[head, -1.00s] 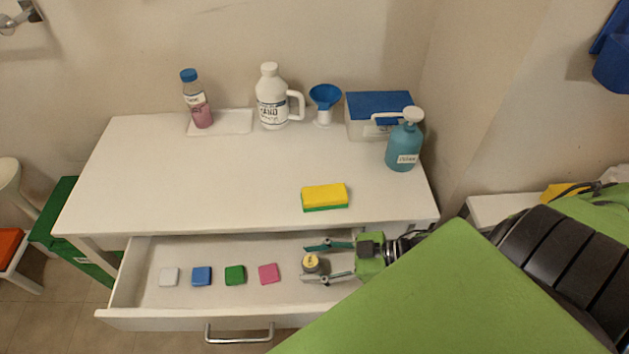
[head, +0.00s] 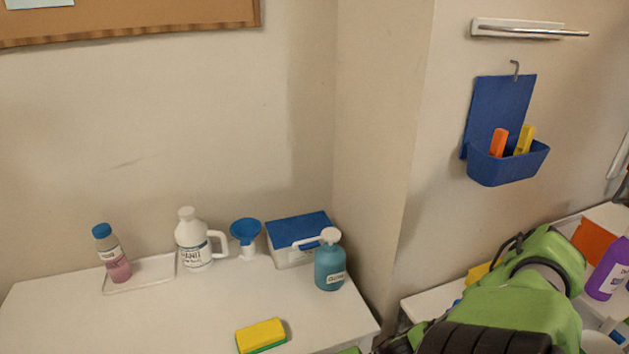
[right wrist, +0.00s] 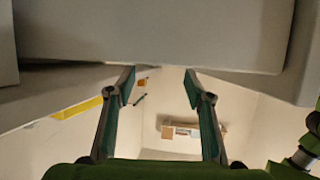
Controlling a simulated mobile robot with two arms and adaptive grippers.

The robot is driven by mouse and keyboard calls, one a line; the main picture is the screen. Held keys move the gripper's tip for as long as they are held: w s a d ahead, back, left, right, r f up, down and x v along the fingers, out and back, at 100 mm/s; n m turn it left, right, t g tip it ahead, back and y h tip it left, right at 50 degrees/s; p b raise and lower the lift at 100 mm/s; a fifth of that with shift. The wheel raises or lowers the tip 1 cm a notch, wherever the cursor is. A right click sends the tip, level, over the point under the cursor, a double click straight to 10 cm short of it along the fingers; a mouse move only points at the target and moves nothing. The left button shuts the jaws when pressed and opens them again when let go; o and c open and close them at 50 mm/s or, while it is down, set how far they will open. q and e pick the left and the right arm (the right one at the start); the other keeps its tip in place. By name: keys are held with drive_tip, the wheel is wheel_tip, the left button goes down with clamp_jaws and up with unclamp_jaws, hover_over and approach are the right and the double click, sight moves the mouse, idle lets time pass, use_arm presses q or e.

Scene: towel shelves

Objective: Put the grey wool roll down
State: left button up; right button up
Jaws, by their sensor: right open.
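The grey wool roll cannot be made out in any current frame, and the drawer is outside the head view. My right gripper (right wrist: 159,78) shows only in the right wrist view. Its two fingers stand apart, with nothing visible held between them. Their tips are in front of a broad, plain grey surface that fills the top of that view; I cannot tell what it is. In the head view only my right arm shows, at the lower right. My left gripper is not in view.
A white table (head: 170,325) holds a yellow-green sponge (head: 261,335), a teal pump bottle (head: 330,268), a blue-lidded box (head: 299,240), a blue funnel (head: 246,233), a white jug (head: 196,245) and a pink bottle (head: 113,258). A blue wall holder (head: 509,168) hangs at right.

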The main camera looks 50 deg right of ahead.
drive_tip(key=p+v, duration=0.1)
drive_tip(key=v, duration=0.4)
drive_tip(key=shift+d+r, duration=0.1)
drive_tip(key=shift+d, duration=0.05)
idle(0.3)
